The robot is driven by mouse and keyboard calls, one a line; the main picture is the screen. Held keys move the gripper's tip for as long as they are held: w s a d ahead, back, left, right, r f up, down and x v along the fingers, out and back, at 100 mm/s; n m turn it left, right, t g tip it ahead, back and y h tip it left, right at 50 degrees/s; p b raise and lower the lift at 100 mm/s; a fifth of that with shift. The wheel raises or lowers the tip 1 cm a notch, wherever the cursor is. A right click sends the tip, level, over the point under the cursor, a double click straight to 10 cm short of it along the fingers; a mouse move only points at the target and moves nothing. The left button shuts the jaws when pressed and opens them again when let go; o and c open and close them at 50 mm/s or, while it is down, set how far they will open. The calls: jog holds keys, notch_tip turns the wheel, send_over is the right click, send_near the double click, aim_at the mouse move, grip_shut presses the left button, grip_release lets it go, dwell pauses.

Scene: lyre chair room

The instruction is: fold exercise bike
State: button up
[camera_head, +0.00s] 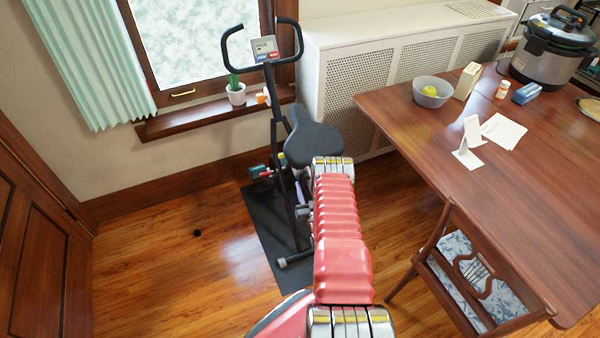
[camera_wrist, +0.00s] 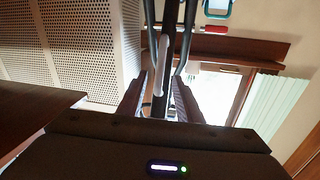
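The exercise bike (camera_head: 274,110) stands upright and unfolded on a dark mat (camera_head: 262,225), in front of the window. Its black seat (camera_head: 313,137), console (camera_head: 265,48) and curved handlebars (camera_head: 287,32) show in the head view. My red arm covers part of the lower frame and the mat. My gripper is hidden behind the arm in the head view. In the wrist view, which is upside down, my gripper (camera_wrist: 158,90) has its two dark fingers apart. Bike tubes (camera_wrist: 168,45) show beyond and between them; I cannot tell whether they touch.
A wooden table (camera_head: 450,135) stands on the right, with a chair (camera_head: 475,270) at its near side. A white radiator cover (camera_head: 395,65) runs behind the bike. A potted plant (camera_head: 236,94) stands on the window sill. The floor left of the mat is mostly clear.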

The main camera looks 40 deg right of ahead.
aim_at(299, 174)
jog(key=x, duration=0.9)
grip_shut()
dwell(0.4)
